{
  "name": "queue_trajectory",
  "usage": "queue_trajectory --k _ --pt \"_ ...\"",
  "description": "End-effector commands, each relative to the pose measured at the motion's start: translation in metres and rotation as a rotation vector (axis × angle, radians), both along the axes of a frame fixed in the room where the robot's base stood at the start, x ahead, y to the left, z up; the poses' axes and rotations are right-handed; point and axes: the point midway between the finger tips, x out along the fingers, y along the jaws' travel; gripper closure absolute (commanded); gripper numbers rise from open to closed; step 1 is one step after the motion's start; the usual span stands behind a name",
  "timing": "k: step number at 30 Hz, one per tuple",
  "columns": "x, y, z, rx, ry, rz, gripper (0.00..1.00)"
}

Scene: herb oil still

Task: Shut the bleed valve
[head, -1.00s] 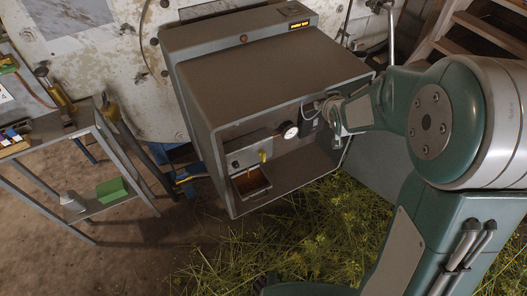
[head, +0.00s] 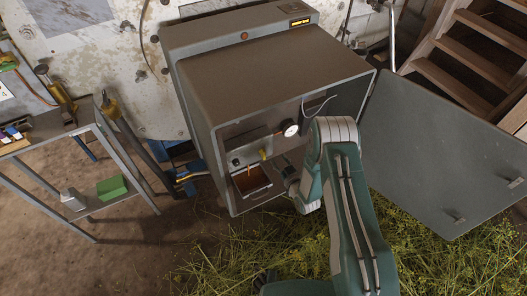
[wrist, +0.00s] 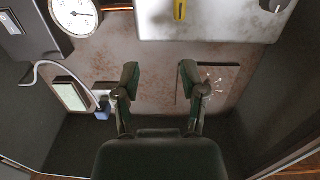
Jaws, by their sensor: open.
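A small yellow lever (head: 263,155), which looks like the bleed valve handle, sits on the front of a grey box (head: 245,152) inside the open cabinet. It also shows at the top of the wrist view (wrist: 180,10), pointing straight out from the box edge. In the head view my wrist is right of the lever and hides part of the interior.
A round white gauge (head: 290,129) is beside the box; a dark knob (wrist: 272,4) is on the box. The cabinet door (head: 440,150) hangs open at right. A metal side table (head: 85,165) with a green block (head: 112,187) stands left. Cut herbs (head: 215,255) cover the floor in front.

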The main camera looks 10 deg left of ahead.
Motion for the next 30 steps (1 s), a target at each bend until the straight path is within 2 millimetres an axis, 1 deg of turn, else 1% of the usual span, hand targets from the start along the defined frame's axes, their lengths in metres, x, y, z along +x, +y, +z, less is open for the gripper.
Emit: queue_trajectory --k 1,3,6,9,14,24,30 --pt "-0.011 0.002 -0.014 0.018 -0.005 0.012 0.46" --pt "-0.020 0.004 -0.024 0.040 -0.021 0.022 0.46" --pt "-0.028 0.004 -0.031 0.061 -0.034 0.030 0.46" --pt "-0.026 0.007 -0.032 0.066 -0.040 0.033 0.46" --pt "-0.010 0.019 -0.031 0.066 -0.042 0.034 0.46" --pt "0.040 0.055 -0.032 0.065 -0.040 0.033 0.46" --pt "0.056 0.066 -0.032 0.064 -0.037 0.032 0.46"
